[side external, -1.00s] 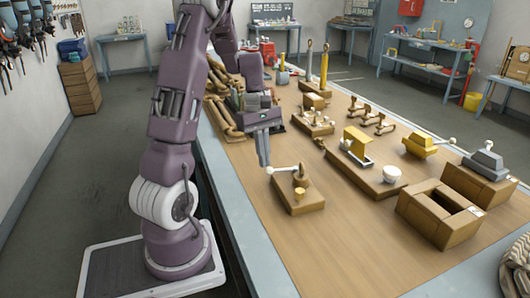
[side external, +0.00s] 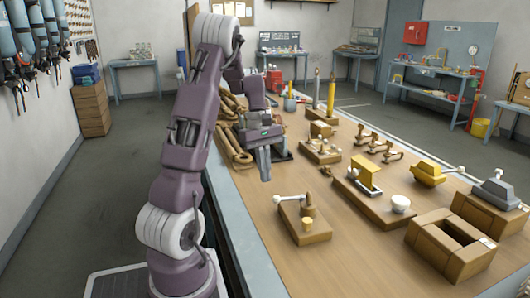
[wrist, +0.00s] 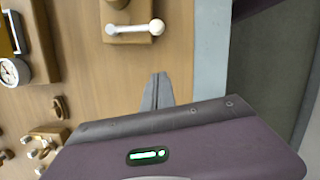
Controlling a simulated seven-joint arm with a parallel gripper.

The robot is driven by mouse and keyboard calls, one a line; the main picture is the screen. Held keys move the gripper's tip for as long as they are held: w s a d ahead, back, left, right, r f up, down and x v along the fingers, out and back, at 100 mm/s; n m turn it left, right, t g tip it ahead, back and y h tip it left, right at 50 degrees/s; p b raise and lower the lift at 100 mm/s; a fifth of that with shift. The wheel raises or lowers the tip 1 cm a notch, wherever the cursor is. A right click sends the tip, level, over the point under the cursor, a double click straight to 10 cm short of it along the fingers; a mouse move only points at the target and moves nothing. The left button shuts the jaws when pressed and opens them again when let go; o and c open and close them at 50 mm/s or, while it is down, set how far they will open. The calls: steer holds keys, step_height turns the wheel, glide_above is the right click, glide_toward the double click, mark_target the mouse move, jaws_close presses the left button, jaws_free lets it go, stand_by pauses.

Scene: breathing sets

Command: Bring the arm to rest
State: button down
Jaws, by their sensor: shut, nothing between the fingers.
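My gripper (side external: 264,166) hangs fingers down over the near left part of the wooden workbench (side external: 340,240), next to its left edge. Its two fingers are together with nothing between them. In the wrist view the shut fingertips (wrist: 160,84) show over bare wood. The lever's white knob (wrist: 156,27) shows at the top of the wrist view.
Brown curved pieces (side external: 236,145) lie close behind and left of my gripper. A yellow bracket on a wooden base (side external: 368,175), an open wooden box (side external: 450,247) and a grey lever housing (side external: 497,192) stand to the right. Bare bench lies between the lever block and the bracket.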

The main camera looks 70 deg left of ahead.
steer(key=v, duration=1)
steer(key=w+d+r+m+y, duration=0.1)
steer(key=w+d+r+m, duration=0.2)
steer(key=d, duration=0.6)
steer(key=s+d+m+t, duration=0.1)
steer(key=s+d+m, duration=0.3)
steer(key=d, duration=0.3)
steer(key=s+d+m+t+y, duration=0.1)
steer(key=s+d+m+t, duration=0.1)
steer(key=s+d+m, duration=0.3)
steer(key=s+d+f+m+t, duration=0.1)
steer(key=s+d+m, duration=0.3)
steer(key=d+m, duration=0.4)
steer(key=d+t, duration=0.1)
steer(key=d, duration=0.2)
steer(key=shift+s+y, duration=0.25)
steer(key=shift+y, duration=0.05)
